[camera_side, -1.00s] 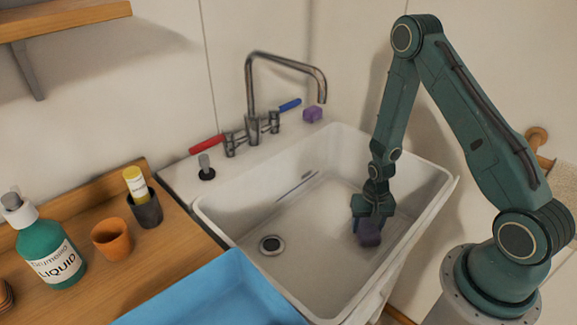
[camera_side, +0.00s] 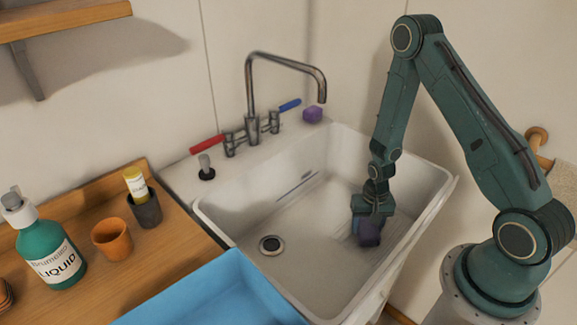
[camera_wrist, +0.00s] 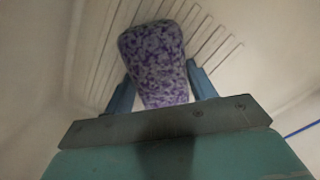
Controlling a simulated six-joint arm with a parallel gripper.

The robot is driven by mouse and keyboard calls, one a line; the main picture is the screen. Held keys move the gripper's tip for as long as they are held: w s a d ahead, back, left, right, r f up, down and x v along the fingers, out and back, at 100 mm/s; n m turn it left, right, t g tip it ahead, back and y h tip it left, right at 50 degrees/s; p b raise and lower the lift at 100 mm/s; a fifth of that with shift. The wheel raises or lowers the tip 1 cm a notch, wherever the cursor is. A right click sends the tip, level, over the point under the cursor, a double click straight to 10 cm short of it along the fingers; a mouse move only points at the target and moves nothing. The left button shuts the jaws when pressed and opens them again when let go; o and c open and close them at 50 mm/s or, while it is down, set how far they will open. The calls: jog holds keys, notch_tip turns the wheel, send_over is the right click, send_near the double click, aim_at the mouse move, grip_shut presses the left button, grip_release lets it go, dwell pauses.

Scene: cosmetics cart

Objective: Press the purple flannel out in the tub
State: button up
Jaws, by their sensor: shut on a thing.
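The purple flannel (camera_side: 369,232) is a small bundled block with a pale mottled pattern, also seen in the wrist view (camera_wrist: 155,62). My gripper (camera_side: 370,218) is shut on it, with one blue finger on each side of it in the wrist view (camera_wrist: 160,88). The flannel hangs below the fingers, inside the white tub (camera_side: 225,222) at its right side. I cannot tell whether its underside touches the tub floor. Ridges in the tub floor show behind it in the wrist view.
A tap (camera_side: 285,60) with red and blue levers stands at the tub's back. A purple block (camera_side: 313,114) lies on the back ledge. A blue tray (camera_side: 215,295), green bottle (camera_side: 50,255), orange cup (camera_side: 112,240) and dark cup (camera_side: 146,209) are left. The tub's left floor, around the drain (camera_side: 271,245), is clear.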

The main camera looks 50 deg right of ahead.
jog(key=shift+f, duration=0.1)
jog(key=shift+c, duration=0.4)
dwell(3.4)
notch_tip(320, 180, up, 15)
dwell(1.8)
dwell(0.5)
